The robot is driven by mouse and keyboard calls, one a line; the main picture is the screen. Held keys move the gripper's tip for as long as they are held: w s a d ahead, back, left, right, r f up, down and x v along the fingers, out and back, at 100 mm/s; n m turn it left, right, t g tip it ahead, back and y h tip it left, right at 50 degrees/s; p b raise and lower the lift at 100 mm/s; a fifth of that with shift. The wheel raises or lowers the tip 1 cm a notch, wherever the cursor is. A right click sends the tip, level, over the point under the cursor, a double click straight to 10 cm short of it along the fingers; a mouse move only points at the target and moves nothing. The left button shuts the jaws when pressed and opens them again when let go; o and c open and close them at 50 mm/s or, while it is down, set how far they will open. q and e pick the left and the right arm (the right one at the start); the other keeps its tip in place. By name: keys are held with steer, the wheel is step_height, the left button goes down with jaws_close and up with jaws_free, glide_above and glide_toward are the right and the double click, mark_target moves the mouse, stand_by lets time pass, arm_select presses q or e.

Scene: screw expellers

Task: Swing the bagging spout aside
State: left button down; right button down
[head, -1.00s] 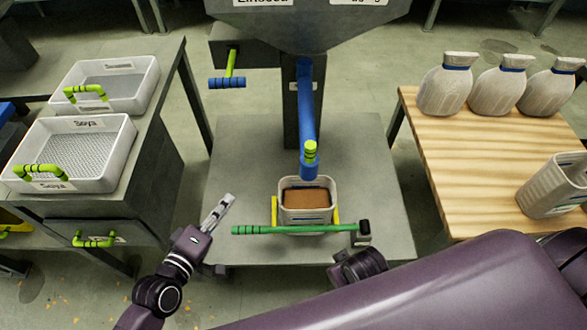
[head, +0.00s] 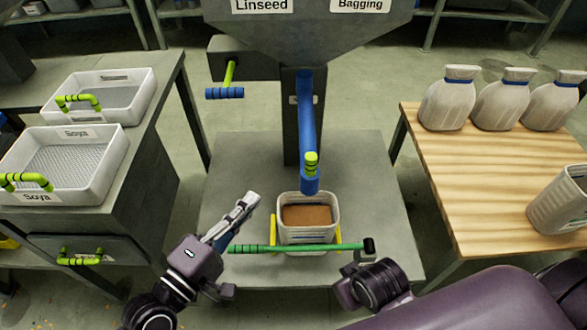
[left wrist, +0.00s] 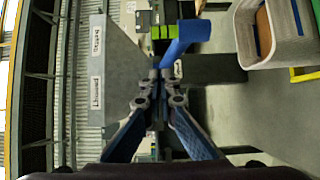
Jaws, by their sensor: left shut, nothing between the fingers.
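The bagging spout is a blue pipe (head: 307,120) that hangs down from the grey hopper. It has a light-green banded grip (head: 311,163) near its lower end. Its mouth sits above a bin (head: 294,236) filled with brown material. My left gripper (head: 250,200) is left of the bin and below the spout's end, apart from both in the head view. Its fingers are together with nothing between them. My right gripper's fingers do not show.
Trays labelled Soya (head: 62,199) stand on the left bench. A blue-handled crank (head: 225,93) sticks out by the hopper.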

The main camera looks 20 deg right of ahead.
arm_select(q)
steer(key=s+d+x, duration=0.1)
steer(key=s+x, duration=0.1)
steer(key=x, duration=1)
steer(key=shift+d, duration=0.55)
steer(key=shift+d, duration=0.1)
